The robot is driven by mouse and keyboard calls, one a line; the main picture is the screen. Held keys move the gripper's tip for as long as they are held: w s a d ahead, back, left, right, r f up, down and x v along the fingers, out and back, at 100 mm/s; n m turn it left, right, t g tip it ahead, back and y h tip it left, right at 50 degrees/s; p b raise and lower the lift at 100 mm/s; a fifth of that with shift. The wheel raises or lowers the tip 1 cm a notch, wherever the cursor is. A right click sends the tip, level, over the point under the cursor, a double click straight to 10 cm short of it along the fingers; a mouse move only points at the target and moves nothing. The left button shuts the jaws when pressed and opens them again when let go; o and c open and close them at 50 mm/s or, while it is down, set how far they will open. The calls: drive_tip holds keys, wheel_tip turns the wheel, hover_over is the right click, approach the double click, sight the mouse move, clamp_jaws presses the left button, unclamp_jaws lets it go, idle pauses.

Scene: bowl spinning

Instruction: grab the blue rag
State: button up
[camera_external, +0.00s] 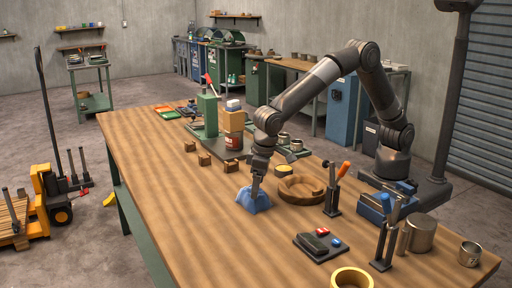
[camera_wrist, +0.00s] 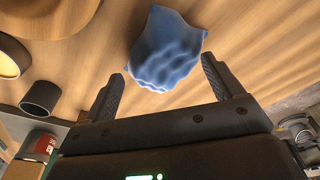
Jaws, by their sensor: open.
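The blue rag (camera_external: 253,201) lies crumpled in a peaked heap on the wooden table. My gripper (camera_external: 259,180) is directly above it in the external view, pointing down, and its fingertips come close to the top of the rag. In the wrist view the rag (camera_wrist: 167,48) sits just beyond the two fingers, roughly centred between them. My gripper (camera_wrist: 162,74) is open, with the fingers wide apart and nothing held between them. Whether a fingertip touches the rag cannot be told.
A round wooden bowl (camera_external: 302,190) stands just right of the rag. Small wooden blocks (camera_external: 204,159) lie behind it. An upright tool with an orange handle (camera_external: 343,170) and a black tray (camera_external: 320,246) are to the right. The table (camera_external: 190,225) is clear to the front left.

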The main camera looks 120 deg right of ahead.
drive_tip(key=f, duration=0.2)
drive_tip(key=w+f, duration=0.1)
drive_tip(key=f, duration=0.1)
drive_tip(key=shift+w+d+f, duration=0.1)
drive_tip(key=shift+d, duration=0.1)
drive_tip(key=c, duration=1.1)
